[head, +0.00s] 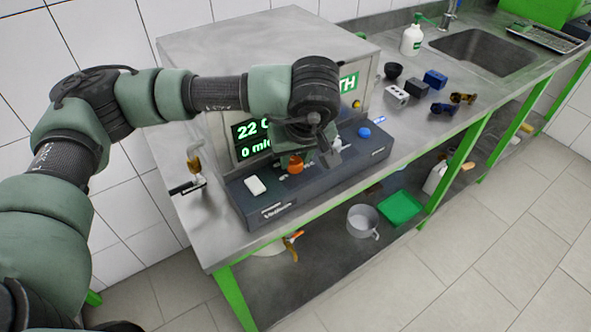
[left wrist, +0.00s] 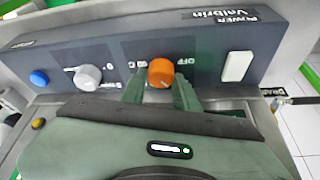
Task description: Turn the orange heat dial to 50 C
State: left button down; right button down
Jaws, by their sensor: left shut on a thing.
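The orange heat dial (head: 295,165) sits on the sloped dark control panel (head: 312,182) of a metal bath unit. In the left wrist view the orange dial (left wrist: 160,72) stands between the two green fingers of my left gripper (left wrist: 159,88), which is shut on it. Part of the scale around the dial is hidden by the fingers. A small pale mark shows on the dial's face, but its setting cannot be read. The display (head: 251,139) reads 22 C and 0 min, partly covered by my arm. My right gripper is not in view.
Beside the dial are a grey knob (left wrist: 88,77), a blue button (left wrist: 39,78) and a white power switch (left wrist: 237,66). A brass-coloured tap (head: 194,165) juts out at the unit's left. Several small blocks and a black cup (head: 393,71) stand on the counter to the right.

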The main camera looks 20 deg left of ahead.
pick_arm(q)
jog(key=shift+f+m+h+b, duration=0.25)
jog(key=shift+m+h+b, duration=0.25)
jog(key=shift+m+b, duration=0.65)
jog(key=shift+s+r+m+b, duration=0.1)
jog(key=shift+r+m+b, duration=0.05)
jog(key=shift+m+b, duration=0.55)
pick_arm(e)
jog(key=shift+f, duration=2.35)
pick_arm(q)
jog(key=c, duration=1.1)
grip_release()
jog(key=shift+r, duration=0.1)
jog(key=shift+o, duration=0.2)
jog(key=shift+r, duration=0.1)
jog(key=shift+s+r, duration=0.1)
jog(key=shift+r, duration=0.2)
jog(key=a+p+v, duration=0.1)
jog(key=p+v, duration=0.2)
jog(key=v, duration=0.3)
jog(key=shift+s+d+r, duration=0.4)
jog(key=shift+d, duration=0.1)
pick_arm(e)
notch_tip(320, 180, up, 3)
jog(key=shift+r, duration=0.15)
